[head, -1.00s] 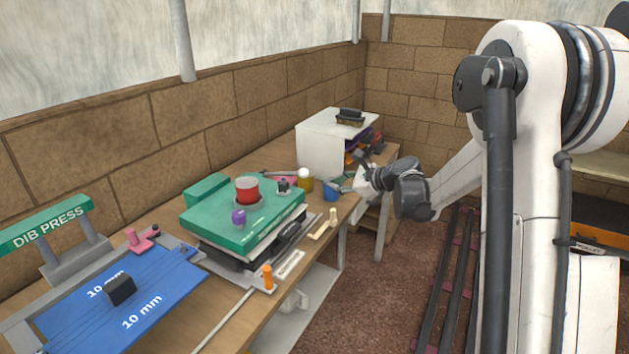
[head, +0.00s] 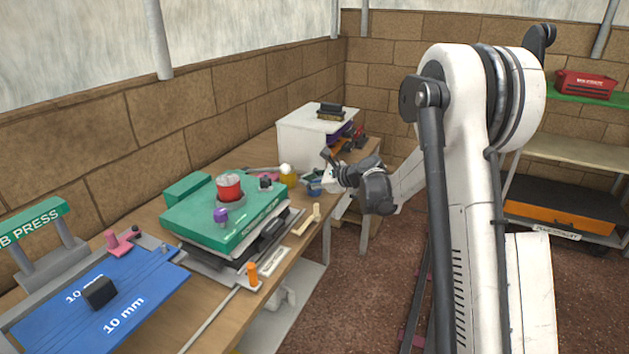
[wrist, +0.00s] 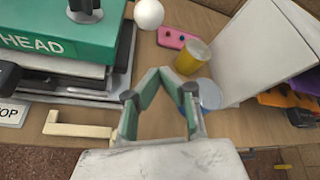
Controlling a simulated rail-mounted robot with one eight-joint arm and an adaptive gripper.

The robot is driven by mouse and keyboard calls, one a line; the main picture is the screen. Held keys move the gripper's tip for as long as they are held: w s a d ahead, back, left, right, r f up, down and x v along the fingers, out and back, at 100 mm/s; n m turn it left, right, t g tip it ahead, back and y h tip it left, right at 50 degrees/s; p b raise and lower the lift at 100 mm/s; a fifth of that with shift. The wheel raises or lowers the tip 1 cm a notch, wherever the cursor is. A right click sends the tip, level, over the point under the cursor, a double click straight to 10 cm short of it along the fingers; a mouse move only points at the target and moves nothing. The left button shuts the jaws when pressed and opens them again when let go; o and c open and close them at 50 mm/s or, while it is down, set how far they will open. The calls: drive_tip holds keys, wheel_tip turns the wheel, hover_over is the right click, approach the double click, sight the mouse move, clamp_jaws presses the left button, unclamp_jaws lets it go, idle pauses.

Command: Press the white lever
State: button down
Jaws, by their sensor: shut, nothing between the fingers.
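A cream-white L-shaped lever (head: 305,222) sits on the right side of the green-topped machine (head: 208,228), at the bench's front edge. In the wrist view the lever (wrist: 72,129) lies left of my gripper, apart from it. My gripper (wrist: 160,72) is shut and empty, its fingertips together over the bench. In the head view my gripper (head: 328,181) is behind and slightly right of the lever, near a blue cup.
A white ball knob (wrist: 149,13), a yellow cylinder (wrist: 192,57) and a blue cup (wrist: 186,95) stand close to the fingers. A white box (head: 305,139) stands at the back.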

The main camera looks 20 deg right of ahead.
drive_tip(key=shift+w+a+r, duration=0.3)
drive_tip(key=shift+w+a, duration=0.05)
drive_tip(key=shift+a, duration=0.35)
drive_tip(key=shift+w+a+r, duration=0.3)
drive_tip(key=shift+w+a, duration=0.05)
drive_tip(key=shift+a, duration=0.3)
drive_tip(key=shift+w+a+r, duration=0.3)
drive_tip(key=shift+w+a, duration=0.05)
drive_tip(key=shift+a, duration=0.35)
